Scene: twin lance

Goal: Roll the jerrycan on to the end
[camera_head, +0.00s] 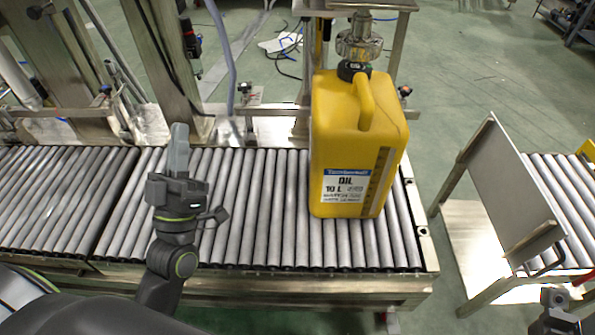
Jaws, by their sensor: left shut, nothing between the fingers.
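The yellow jerrycan (335,145) stands upright on the roller conveyor (250,205), close to its right end. It has a blue and white OIL 10 L label, a black cap (353,70) and a handle on top. A metal filling head (359,38) is right above the cap; I cannot tell whether they touch. My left gripper (179,150) is shut and empty, pointing up over the rollers left of the jerrycan, clearly apart from it. Part of what looks like my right gripper (558,312) shows at the bottom right corner, away from the jerrycan; its fingers are not clear.
A few bare rollers lie between the jerrycan and the conveyor's right end. Past a floor gap stands a second roller section (562,190) with an upright grey panel (505,190) at its near side. Metal posts (163,60) and a hose (226,60) stand behind the conveyor.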

